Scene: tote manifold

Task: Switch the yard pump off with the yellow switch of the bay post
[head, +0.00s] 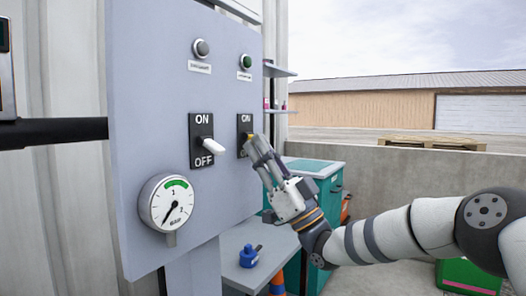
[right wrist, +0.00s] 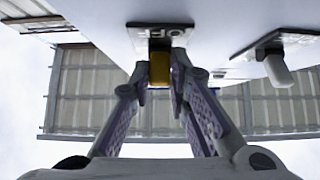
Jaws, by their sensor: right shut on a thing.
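The grey bay post panel (head: 225,100) fills the left middle of the head view. Its yellow switch (head: 250,137) sits on a black ON/OFF plate (head: 243,123), mostly hidden behind my fingers. My right gripper (head: 259,150) is shut on this switch. Whether the lever is up or down is hard to tell. A white-lever switch (head: 213,146) on its own ON/OFF plate is to the left. My left gripper is not in view.
A grey lamp (head: 201,48) and a green lamp (head: 246,62) sit above the switches. A round gauge (head: 167,203) is lower left. A blue item (head: 249,256) stands on a low shelf, and a teal bin (head: 326,188) is behind my right gripper.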

